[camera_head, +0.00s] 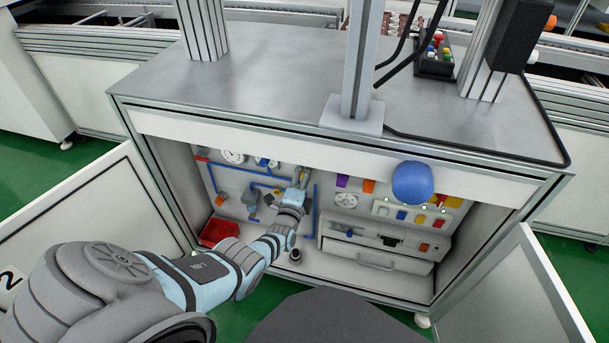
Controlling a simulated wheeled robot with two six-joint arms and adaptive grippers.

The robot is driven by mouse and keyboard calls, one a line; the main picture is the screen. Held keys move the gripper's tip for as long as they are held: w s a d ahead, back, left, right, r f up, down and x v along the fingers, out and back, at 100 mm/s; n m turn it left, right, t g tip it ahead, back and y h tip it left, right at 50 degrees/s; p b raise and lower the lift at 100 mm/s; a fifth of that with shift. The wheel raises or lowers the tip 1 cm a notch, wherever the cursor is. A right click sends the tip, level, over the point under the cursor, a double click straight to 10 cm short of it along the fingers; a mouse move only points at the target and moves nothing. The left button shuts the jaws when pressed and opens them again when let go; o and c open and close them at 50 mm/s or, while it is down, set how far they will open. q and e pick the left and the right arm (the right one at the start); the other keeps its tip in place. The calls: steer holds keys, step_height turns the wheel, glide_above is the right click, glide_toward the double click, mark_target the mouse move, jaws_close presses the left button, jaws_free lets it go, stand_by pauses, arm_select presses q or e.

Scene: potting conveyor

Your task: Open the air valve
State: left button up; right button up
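My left arm reaches from the lower left into the open cabinet under the metal bench. My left gripper (301,178) is at the back panel, at the upper right end of the blue air pipes (232,170). A small yellowish part shows at its fingertips; I cannot tell whether it is the valve's handle or whether the fingers touch it. The fingers are too small to show whether they are open or shut. No part is clearly recognisable as the air valve, and the gripper hides some of the panel. My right gripper is not in view.
The cabinet's left door (75,215) and right door (510,295) stand open. Inside are a round gauge (232,157), a red bin (217,232), a drawer (375,258) and coloured switches. A large blue rounded thing (412,182) shows near the upper right opening.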

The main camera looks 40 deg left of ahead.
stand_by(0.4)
arm_select(q)
steer(key=o, duration=1.2)
steer(key=shift+c, duration=0.2)
steer(key=v, duration=1.2)
